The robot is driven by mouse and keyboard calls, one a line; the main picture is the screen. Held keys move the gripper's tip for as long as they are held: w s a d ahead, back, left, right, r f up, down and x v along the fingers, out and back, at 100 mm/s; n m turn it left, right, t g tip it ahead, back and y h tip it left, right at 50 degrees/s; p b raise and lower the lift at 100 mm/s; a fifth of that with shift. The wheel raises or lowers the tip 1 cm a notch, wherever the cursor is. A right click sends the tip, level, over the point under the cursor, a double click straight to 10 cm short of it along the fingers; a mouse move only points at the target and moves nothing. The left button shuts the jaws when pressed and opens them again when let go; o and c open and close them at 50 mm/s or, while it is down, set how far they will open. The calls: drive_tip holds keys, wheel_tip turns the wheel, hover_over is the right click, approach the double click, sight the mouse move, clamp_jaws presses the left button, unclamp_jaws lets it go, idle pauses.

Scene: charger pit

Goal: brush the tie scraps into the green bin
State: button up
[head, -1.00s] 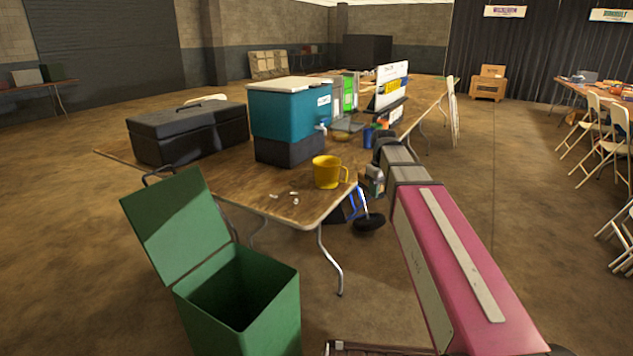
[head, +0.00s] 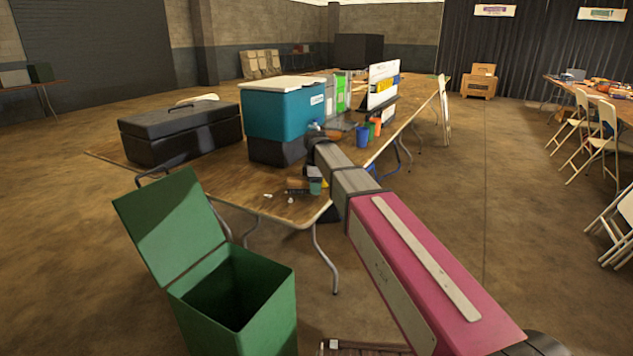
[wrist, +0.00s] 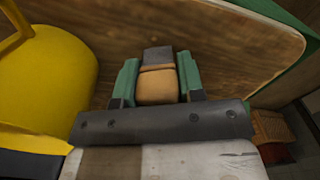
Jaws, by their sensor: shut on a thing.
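White tie scraps (head: 268,196) lie on the near corner of the wooden table (head: 245,195). The green bin (head: 272,312) stands on the floor in front of that corner, its lid (head: 168,222) swung open. My gripper (head: 314,186) is low over the corner, just right of the scraps. In the wrist view its green fingers (wrist: 158,78) are shut on a tan, dark-ended piece (wrist: 157,88), seemingly the brush. A brown part shows beside the fingers in the head view. I cannot tell whether it touches the table. No scraps show in the wrist view.
A yellow mug (wrist: 50,80) is close beside my gripper, mostly hidden by the arm in the head view. Behind stand a teal drink cooler (head: 285,113) and a black toolbox (head: 180,135). The table's front edge near the bin is clear.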

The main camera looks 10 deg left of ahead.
drive_tip(key=shift+s+f, duration=0.1)
drive_tip(key=shift+f, duration=0.55)
drive_tip(key=shift+s+a+f, duration=0.15)
drive_tip(key=shift+s+f, duration=0.05)
drive_tip(key=shift+s, duration=0.1)
drive_tip(key=s+a, duration=0.5)
drive_tip(key=s, duration=0.3)
drive_tip(key=s+a, duration=0.5)
drive_tip(key=s, duration=0.4)
drive_tip(key=shift+w+a+r, duration=0.1)
drive_tip(key=shift+r, duration=1.4)
drive_tip(key=shift+w+r, duration=0.1)
drive_tip(key=shift+r, duration=1.35)
drive_tip(key=shift+w, duration=0.1)
